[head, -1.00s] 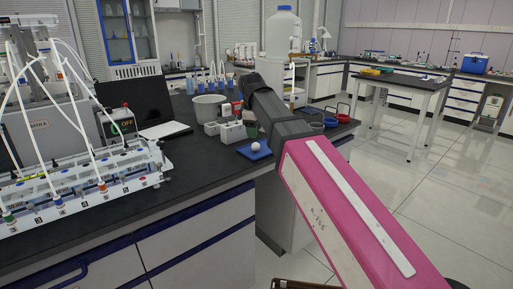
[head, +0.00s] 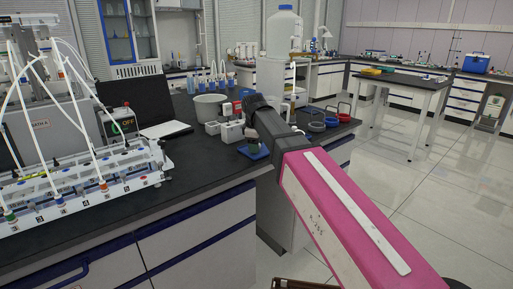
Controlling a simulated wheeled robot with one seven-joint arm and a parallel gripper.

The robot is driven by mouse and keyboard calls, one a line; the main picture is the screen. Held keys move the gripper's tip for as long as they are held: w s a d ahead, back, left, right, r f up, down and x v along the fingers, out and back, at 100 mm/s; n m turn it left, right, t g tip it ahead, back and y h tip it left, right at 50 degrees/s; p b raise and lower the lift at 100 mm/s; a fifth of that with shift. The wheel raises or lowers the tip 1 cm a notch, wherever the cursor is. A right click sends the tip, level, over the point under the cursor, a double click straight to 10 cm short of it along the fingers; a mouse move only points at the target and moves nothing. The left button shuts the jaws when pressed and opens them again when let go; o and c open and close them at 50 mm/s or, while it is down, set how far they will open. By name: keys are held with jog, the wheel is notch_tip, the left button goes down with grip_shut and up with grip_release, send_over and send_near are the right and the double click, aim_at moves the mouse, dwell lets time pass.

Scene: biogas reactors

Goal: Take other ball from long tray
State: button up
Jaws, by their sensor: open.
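A small blue tray (head: 255,153) lies on the dark bench top near its front edge, just left of my arm. My gripper (head: 253,140) is at the far end of my pink and grey arm, low over this tray. Its fingers are small and dark here, and I cannot make out a gap between them. No ball shows clearly now; the gripper covers the middle of the blue tray. A long white rack (head: 85,195) with several numbered ports and tubes stands at the left; I cannot tell whether it is the long tray.
A white tub (head: 209,107) and small white containers (head: 231,131) stand close behind the gripper. A black laptop (head: 137,103) is at the left. The bench front is clear.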

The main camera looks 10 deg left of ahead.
jog(key=c, duration=0.7)
jog(key=shift+r, duration=0.15)
jog(key=shift+c, duration=0.2)
